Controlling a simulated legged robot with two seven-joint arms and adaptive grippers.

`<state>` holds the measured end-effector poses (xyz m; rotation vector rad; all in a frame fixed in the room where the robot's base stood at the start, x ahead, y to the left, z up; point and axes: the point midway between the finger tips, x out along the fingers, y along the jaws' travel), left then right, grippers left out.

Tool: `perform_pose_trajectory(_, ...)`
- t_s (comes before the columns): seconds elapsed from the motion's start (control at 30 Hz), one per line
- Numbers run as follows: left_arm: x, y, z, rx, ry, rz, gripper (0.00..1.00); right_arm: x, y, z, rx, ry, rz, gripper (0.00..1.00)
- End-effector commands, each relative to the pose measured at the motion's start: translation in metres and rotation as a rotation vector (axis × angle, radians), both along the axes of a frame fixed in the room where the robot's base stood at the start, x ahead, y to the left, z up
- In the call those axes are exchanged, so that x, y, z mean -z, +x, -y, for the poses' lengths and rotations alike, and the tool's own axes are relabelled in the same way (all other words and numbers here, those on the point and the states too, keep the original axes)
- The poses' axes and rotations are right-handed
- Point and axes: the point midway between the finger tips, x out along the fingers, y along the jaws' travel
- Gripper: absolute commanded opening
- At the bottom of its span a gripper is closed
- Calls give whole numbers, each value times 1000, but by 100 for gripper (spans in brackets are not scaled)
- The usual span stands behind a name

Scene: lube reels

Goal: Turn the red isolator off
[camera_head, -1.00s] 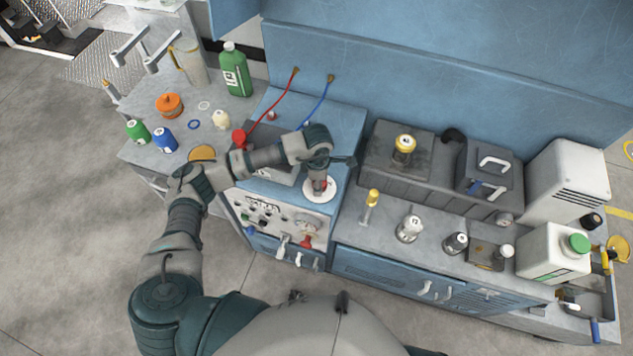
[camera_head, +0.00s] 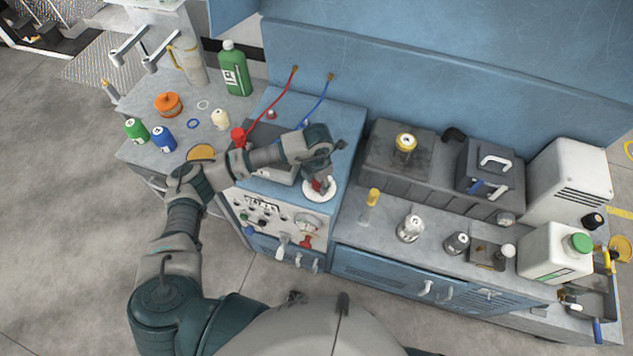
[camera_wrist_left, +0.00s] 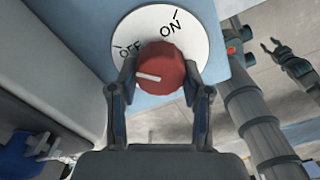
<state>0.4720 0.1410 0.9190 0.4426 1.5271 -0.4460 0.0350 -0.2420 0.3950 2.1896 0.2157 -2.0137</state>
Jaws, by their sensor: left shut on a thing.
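The red isolator knob (camera_wrist_left: 162,68) sits on a white round plate (camera_wrist_left: 200,35) marked OFF and ON. Its white pointer line is turned to the left, close to the OFF mark and away from ON. My left gripper (camera_wrist_left: 160,85) is shut on the knob, one finger on each side. In the head view the left gripper (camera_head: 318,178) reaches down to the white plate (camera_head: 322,196) on the blue cabinet top, largely covering the knob. A dark gripper at the right of the left wrist view (camera_wrist_left: 274,50) looks like my right one; its jaws are too small to judge.
A panel with switches (camera_head: 262,207) is on the cabinet front below. Red and blue cables (camera_head: 322,100) run behind the arm. Bottles and caps, including a green bottle (camera_head: 234,72), stand on the left bench. A dark grey tank (camera_head: 400,165) is to the right.

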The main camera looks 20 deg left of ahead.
Motion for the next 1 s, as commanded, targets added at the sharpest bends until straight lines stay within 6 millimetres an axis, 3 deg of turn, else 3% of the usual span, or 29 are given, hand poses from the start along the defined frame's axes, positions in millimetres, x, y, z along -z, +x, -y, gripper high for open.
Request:
perform_pose_trajectory(0.53, -4, 5, 0, -29, -7, 16, 13, 0, -2, -3, 2, 3, -2, 40)
perform_pose_trajectory(0.57, -4, 5, 0, -29, -7, 16, 53, 0, -2, -3, 2, 4, -2, 40)
perform_pose_trajectory(0.63, -3, 4, 0, -28, -5, 14, 71, 0, -2, -4, 3, 5, -2, 40)
perform_pose_trajectory(1.0, -5, 1, -1, -25, -3, 9, 73, 0, -4, -1, -1, 2, 0, 40)
